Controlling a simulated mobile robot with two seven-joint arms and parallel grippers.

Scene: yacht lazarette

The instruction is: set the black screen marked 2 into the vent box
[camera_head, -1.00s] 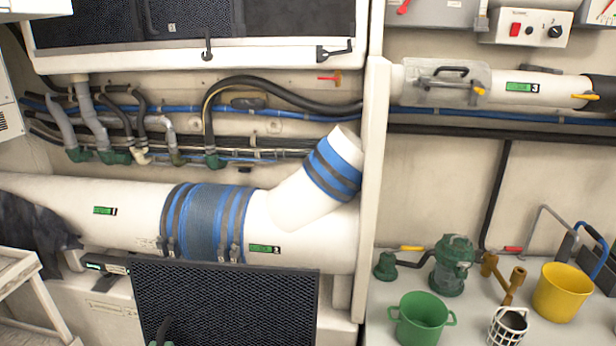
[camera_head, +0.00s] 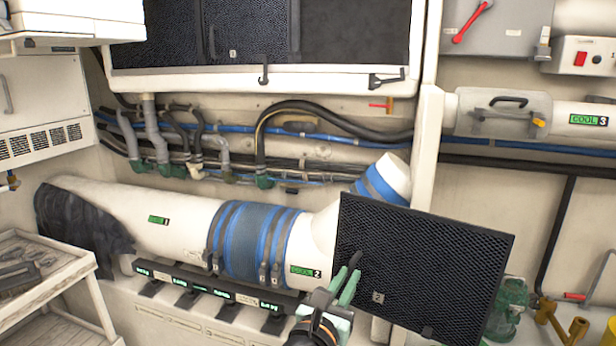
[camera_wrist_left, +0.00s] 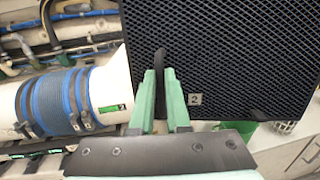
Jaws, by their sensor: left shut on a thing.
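The black mesh screen marked 2 (camera_head: 440,260) hangs slightly tilted at the lower right in the head view, in front of the white duct. My left gripper (camera_head: 348,284) is shut on its black handle at the left part of the screen. The left wrist view shows the screen (camera_wrist_left: 235,60) with its 2 label, and the green fingers (camera_wrist_left: 160,98) on the handle. The vent box (camera_head: 330,80) is the white frame at the top, above the pipes. A dark mesh panel (camera_head: 250,30) shows in it; its top is cut off. My right gripper is out of view.
Pipes and hoses (camera_head: 300,125) run along the wall below the vent box. The big white duct (camera_head: 175,215) with blue bands lies below them. A white shelf cart (camera_head: 50,280) stands at the left.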

